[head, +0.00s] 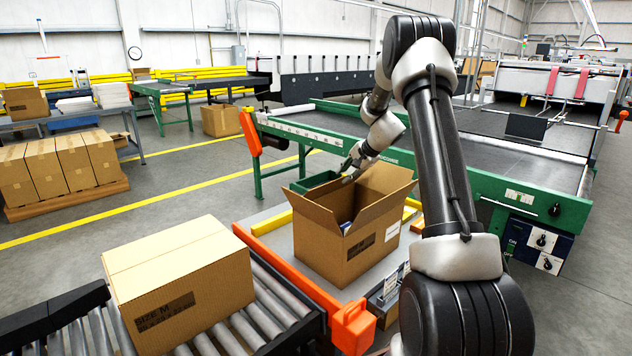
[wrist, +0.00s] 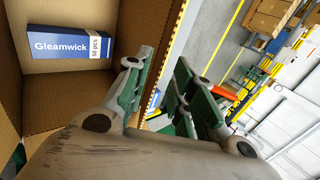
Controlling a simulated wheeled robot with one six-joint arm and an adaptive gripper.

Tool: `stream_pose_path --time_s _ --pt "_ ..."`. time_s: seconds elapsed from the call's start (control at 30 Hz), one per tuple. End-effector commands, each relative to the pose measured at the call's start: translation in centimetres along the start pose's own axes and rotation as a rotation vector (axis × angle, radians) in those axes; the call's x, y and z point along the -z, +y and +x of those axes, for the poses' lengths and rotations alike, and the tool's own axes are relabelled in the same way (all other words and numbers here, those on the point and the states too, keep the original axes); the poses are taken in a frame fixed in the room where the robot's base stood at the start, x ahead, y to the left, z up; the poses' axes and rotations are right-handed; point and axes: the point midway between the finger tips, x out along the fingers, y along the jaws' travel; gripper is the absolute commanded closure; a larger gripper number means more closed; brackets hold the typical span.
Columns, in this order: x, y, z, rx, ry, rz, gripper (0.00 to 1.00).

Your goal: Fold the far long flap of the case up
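The open brown case (head: 347,256) stands on a light platform in the head view. One flap (head: 313,214) slopes outward at its left, and cardboard rises at its back right. In the wrist view, the case's inside wall (wrist: 70,98) shows, with a blue and white Gleamwick box (wrist: 68,43) inside. My gripper (head: 350,170) is at the far top edge of the case. In the wrist view, its fingers (wrist: 162,62) are apart, one over the case's edge and one outside. Nothing is clearly gripped. The far long flap is not clearly visible, and contact cannot be told.
A closed carton (head: 180,283) sits on the roller conveyor (head: 262,318) at the front left. An orange rail end (head: 352,326) stands close in front of the case. The green-framed belt machine (head: 470,178) lies behind it.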

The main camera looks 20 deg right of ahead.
Motion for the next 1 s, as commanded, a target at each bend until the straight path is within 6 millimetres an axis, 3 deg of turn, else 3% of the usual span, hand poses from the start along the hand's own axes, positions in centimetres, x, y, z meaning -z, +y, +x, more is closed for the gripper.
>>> stream_pose_path --time_s 0.53,0.9,0.93,1.0 --pt "0.7 0.3 7.7 0.004 0.004 0.020 0.75" --pt "0.6 0.3 8.6 0.004 0.005 0.020 0.75" --pt "0.6 0.3 8.5 0.004 0.004 0.020 0.77" --pt "0.6 0.3 8.5 0.004 0.004 0.019 0.90"
